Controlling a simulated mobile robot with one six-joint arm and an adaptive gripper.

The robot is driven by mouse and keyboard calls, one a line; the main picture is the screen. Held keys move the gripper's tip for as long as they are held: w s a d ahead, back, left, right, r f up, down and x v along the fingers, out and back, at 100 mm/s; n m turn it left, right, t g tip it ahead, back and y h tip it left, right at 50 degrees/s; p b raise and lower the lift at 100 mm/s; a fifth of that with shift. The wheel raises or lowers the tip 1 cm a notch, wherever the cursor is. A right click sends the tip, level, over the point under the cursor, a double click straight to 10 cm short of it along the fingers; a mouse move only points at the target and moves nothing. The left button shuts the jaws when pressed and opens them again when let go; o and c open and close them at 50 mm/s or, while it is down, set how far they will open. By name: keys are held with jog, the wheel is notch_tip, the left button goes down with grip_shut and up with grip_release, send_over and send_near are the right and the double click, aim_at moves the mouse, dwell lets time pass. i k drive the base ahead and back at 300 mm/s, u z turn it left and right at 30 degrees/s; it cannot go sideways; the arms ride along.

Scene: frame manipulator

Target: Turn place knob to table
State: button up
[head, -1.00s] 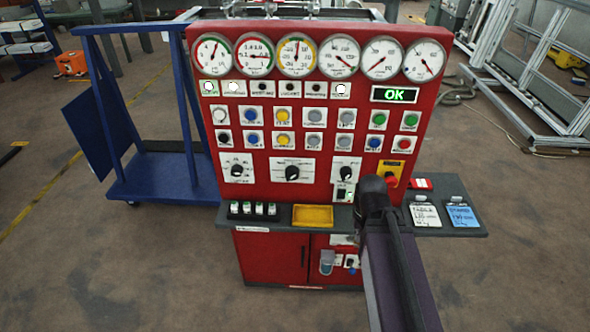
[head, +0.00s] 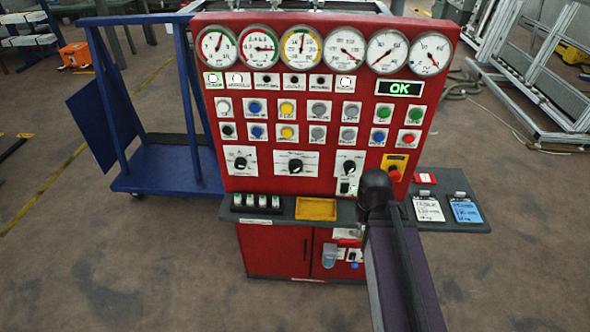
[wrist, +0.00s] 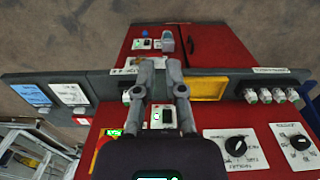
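The red panel (head: 272,195) carries three black rotary knobs on white plates: left (head: 240,163), middle (head: 295,165) and right (head: 349,166). Their labels are too small to read, so I cannot tell which is the place knob. The wrist view is turned over and shows the middle knob (wrist: 236,146) and the left knob (wrist: 300,142); the right knob is hidden there by my gripper's body. My gripper (wrist: 160,78) is open and empty, its two grey fingers apart in front of the panel's lower right part. A small switch plate (wrist: 162,117) shows between the fingers. In the head view my arm hides the gripper.
A grey shelf (head: 452,227) juts from the panel, with a yellow tray (head: 316,209), small switches (head: 256,202) and two tags. A red emergency button (head: 394,176) is close beside my arm. Gauges and buttons fill the upper panel. A blue cart (head: 165,183) stands left.

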aim_at(295, 165)
jog(key=u, duration=0.4)
jog(key=k, duration=1.35)
jog(key=z, duration=0.3)
jog(key=i, duration=1)
jog(key=z, duration=0.05)
